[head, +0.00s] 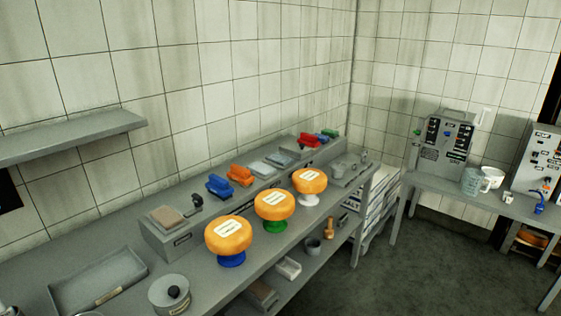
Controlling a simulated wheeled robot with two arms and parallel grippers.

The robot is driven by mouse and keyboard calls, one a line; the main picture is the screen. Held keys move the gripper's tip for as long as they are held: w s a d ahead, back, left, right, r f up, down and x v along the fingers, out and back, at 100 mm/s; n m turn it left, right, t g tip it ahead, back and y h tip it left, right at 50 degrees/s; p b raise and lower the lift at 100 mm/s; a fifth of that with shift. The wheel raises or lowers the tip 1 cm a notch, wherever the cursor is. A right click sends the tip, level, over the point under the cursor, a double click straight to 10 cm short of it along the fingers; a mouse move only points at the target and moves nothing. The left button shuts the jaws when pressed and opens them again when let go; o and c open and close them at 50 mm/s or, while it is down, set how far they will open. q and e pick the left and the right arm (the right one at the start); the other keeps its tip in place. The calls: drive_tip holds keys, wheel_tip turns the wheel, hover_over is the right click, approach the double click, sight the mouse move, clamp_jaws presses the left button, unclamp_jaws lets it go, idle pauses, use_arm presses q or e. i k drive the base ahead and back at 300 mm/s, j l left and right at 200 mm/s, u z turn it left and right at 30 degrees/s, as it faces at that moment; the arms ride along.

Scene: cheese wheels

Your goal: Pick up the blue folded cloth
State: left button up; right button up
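No blue cloth can be made out for certain. On the raised ledge at the back of the long counter lie a flat grey-blue folded-looking piece (258,167) and a similar pale grey one (279,158). A bright blue object (219,186), apparently a brush, sits left of an orange one (240,176). A small blue object (320,137) is at the far end between a red one (307,140) and a green one (330,133). Neither of my grippers is in view.
Three orange cheese wheels on blue (228,234), green (273,204) and white (309,182) stands line the front of the counter. A grey tray (97,279) and lidded pot (170,293) are nearer. Open floor (400,270) lies to the right.

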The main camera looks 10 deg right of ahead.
sight(324, 139)
drive_tip(key=i+l, duration=0.15)
drive_tip(key=l, duration=0.2)
drive_tip(key=i+l+u, duration=0.1)
drive_tip(key=l, duration=0.25)
drive_tip(key=i+l, duration=0.2)
drive_tip(key=l, duration=0.15)
drive_tip(key=i+l+u, duration=0.1)
drive_tip(key=l, duration=0.25)
drive_tip(key=i+l, duration=0.2)
drive_tip(key=l, duration=0.15)
drive_tip(key=u, duration=0.05)
